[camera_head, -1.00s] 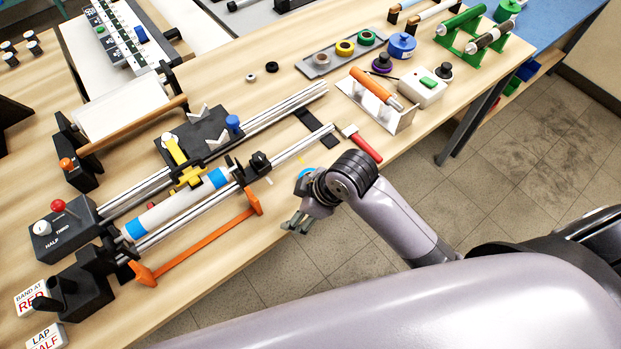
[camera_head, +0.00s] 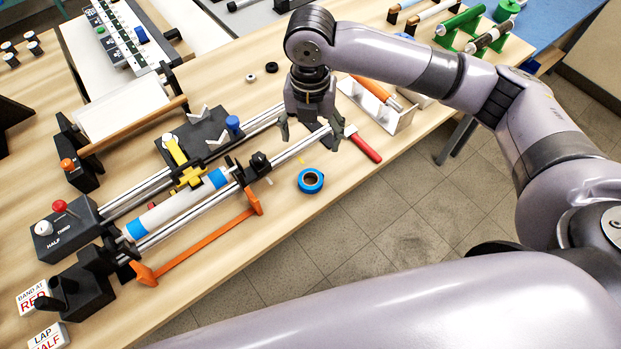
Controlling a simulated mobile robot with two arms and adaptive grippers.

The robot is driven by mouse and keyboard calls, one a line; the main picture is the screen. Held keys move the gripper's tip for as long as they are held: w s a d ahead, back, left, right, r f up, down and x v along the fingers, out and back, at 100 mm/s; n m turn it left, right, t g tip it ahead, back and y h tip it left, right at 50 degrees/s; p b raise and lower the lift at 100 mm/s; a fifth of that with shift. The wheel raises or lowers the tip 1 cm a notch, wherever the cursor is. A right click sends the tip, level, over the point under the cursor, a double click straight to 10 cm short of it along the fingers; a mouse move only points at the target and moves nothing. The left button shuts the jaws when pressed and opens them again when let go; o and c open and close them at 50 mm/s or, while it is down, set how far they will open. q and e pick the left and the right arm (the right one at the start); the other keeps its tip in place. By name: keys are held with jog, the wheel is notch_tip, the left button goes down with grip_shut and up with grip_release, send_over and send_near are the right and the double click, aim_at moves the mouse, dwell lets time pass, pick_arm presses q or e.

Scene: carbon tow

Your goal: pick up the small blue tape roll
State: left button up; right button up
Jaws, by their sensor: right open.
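The small blue tape roll (camera_head: 311,181) lies flat on the wooden table near its front edge, right of the orange bracket. My right gripper (camera_head: 310,140) hangs fingers down, open and empty, above the end of the metal rails. In the picture it is just above the roll and apart from it. The roll is fully in view. My left gripper is not in view.
A red-handled brush (camera_head: 365,146) lies right of the gripper. The rail fixture holds a white tube with blue bands (camera_head: 180,207). An orange bracket (camera_head: 205,246) stands at the table's front. A metal holder (camera_head: 378,106) stands behind the brush. Bare tabletop surrounds the roll.

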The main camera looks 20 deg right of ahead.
jog(key=p, duration=0.2)
send_over(311, 180)
jog(key=f, duration=1.1)
jog(key=shift+s+a, duration=0.15)
jog(key=shift+s, duration=0.15)
jog(key=shift+f+p, duration=0.35)
jog(key=shift+p, duration=0.15)
notch_tip(311, 180, down, 4)
jog(key=shift+w+r+p, duration=0.15)
jog(key=shift+r+p, duration=0.1)
jog(key=shift+p, duration=0.45)
jog(key=shift+w+f, duration=0.1)
jog(key=shift+f, duration=0.45)
jog(key=shift+c, duration=0.6)
jog(key=c, duration=1.1)
jog(key=shift+o, duration=0.2)
jog(key=shift+r, duration=0.1)
